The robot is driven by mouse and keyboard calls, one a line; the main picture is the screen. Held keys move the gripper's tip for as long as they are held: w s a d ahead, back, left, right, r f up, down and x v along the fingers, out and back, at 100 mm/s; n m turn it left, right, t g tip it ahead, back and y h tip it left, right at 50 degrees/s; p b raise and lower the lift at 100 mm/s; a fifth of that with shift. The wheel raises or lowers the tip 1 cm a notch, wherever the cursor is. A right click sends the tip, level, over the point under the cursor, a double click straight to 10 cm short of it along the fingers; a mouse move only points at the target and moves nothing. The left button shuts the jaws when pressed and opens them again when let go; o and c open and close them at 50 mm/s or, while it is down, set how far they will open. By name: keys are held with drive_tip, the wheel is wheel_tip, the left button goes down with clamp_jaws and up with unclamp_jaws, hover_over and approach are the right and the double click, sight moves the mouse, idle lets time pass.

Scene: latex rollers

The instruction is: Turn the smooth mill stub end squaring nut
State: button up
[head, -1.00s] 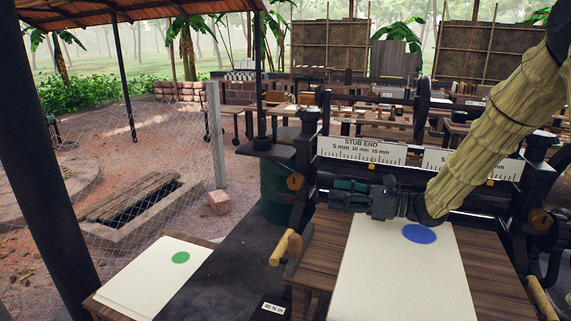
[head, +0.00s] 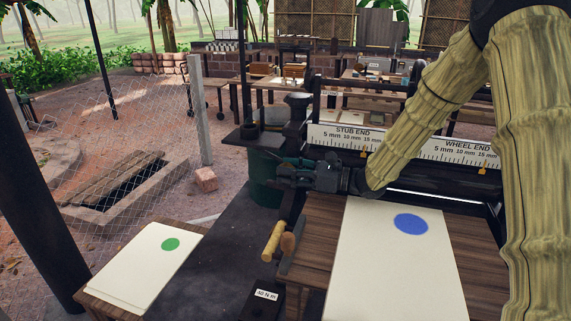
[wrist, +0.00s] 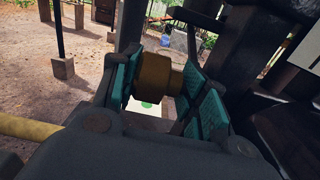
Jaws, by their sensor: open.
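The mill's stub end, labelled "STUB END" on a white scale (head: 345,138), is in the head view. A brown-bronze squaring nut (wrist: 154,74) is in the wrist view, between the two teal finger pads of my gripper (wrist: 163,92). The pads stand on either side of it; the left pad is close to the nut and the right has a gap, though contact is hard to judge. In the head view my gripper (head: 288,172) points left, at the mill's left end, and covers the nut there.
A "WHEEL END" scale (head: 460,150) is at the right. A white sheet with a blue spot (head: 385,270) lies below my arm. A green drum (head: 264,178) stands behind the gripper.

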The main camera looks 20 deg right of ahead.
drive_tip(key=shift+w+a+r, duration=0.1)
drive_tip(key=shift+a+r, duration=0.1)
drive_tip(key=shift+r, duration=0.1)
drive_tip(key=shift+s+a+r, duration=0.25)
drive_tip(key=shift+s+r, duration=0.2)
drive_tip(key=shift+s, duration=0.25)
drive_tip(key=shift+w+f, duration=0.45)
drive_tip(key=shift+w, duration=0.15)
drive_tip(key=shift+c, duration=0.6)
drive_tip(key=c, duration=0.3)
drive_tip(key=shift+s+r, duration=0.25)
drive_tip(key=c, duration=0.6)
